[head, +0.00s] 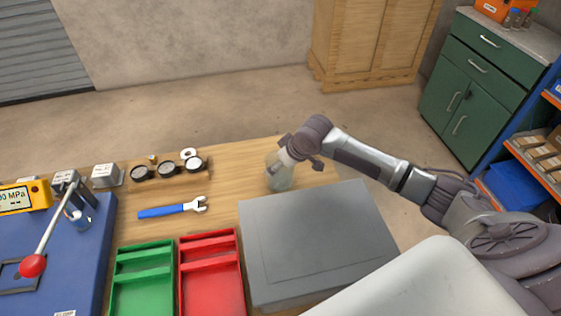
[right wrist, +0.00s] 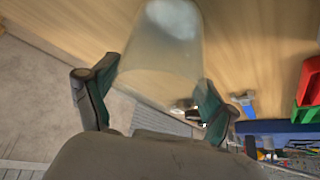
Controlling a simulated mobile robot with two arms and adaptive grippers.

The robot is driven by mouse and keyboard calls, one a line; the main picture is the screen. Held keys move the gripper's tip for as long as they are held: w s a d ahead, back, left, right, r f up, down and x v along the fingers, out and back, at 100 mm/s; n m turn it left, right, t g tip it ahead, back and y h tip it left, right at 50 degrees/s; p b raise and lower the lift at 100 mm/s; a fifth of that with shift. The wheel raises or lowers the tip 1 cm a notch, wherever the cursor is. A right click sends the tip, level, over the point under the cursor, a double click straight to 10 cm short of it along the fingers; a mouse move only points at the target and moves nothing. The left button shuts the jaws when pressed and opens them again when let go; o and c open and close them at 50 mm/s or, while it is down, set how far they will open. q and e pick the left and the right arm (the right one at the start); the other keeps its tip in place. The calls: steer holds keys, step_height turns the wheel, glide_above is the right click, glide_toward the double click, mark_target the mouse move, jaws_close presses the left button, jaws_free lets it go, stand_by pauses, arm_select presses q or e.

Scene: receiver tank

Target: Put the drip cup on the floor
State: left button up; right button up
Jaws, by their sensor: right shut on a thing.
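The drip cup, a pale translucent cup (head: 279,174), is at the far right part of the wooden workbench (head: 233,209). My right gripper (head: 298,152) is shut on it, with one finger on each side. In the right wrist view the cup (right wrist: 163,45) sits between the fingertips (right wrist: 158,88) with the wood behind it. I cannot tell whether its bottom touches the bench or hangs just above it. The bare concrete floor (head: 235,108) lies beyond the bench's far edge. My left gripper is not in view.
A grey box (head: 318,243) stands in front of the cup. A blue-handled wrench (head: 172,210), several gauges (head: 168,169), green (head: 145,278) and red (head: 211,272) trays and a blue test pump (head: 85,266) are to the left. A wooden cabinet (head: 372,42) stands behind open floor.

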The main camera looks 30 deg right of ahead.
steer(key=shift+f, duration=0.15)
steer(key=o, duration=0.9)
steer(key=shift+o, duration=0.2)
